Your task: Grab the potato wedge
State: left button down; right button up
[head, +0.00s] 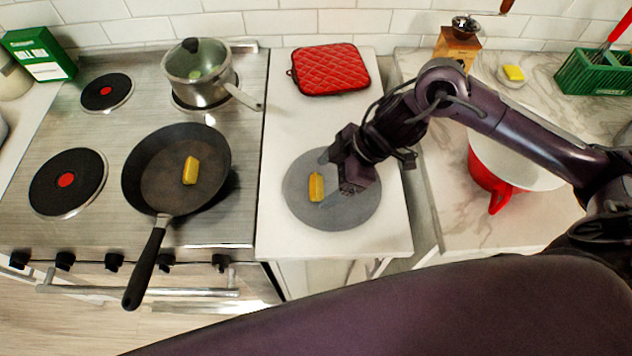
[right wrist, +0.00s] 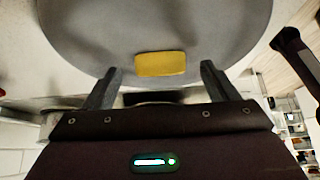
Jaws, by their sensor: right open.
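A yellow potato wedge (head: 316,187) lies on a round grey plate (head: 345,215) on the white counter right of the stove. It also shows in the right wrist view (right wrist: 160,64), just beyond the fingertips and between their lines. My right gripper (head: 322,178) is open and empty, low over the plate, beside the wedge on its right. In the right wrist view its two fingers (right wrist: 160,75) stand apart with the wedge ahead of the gap. A second yellow wedge (head: 190,170) lies in the black frying pan (head: 205,145) on the stove. My left gripper is not in view.
A lidded pot (head: 197,85) stands at the stove's back. A red quilted pot holder (head: 330,70) lies behind the plate. A red pot (head: 482,180) stands to the right under my right arm. A green rack (head: 590,75) and a wooden grinder (head: 458,45) are at the back right.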

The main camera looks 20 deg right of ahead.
jog(key=shift+x, duration=0.85)
jog(key=shift+c, duration=0.4)
jog(key=c, duration=1)
jog(key=shift+r, duration=0.1)
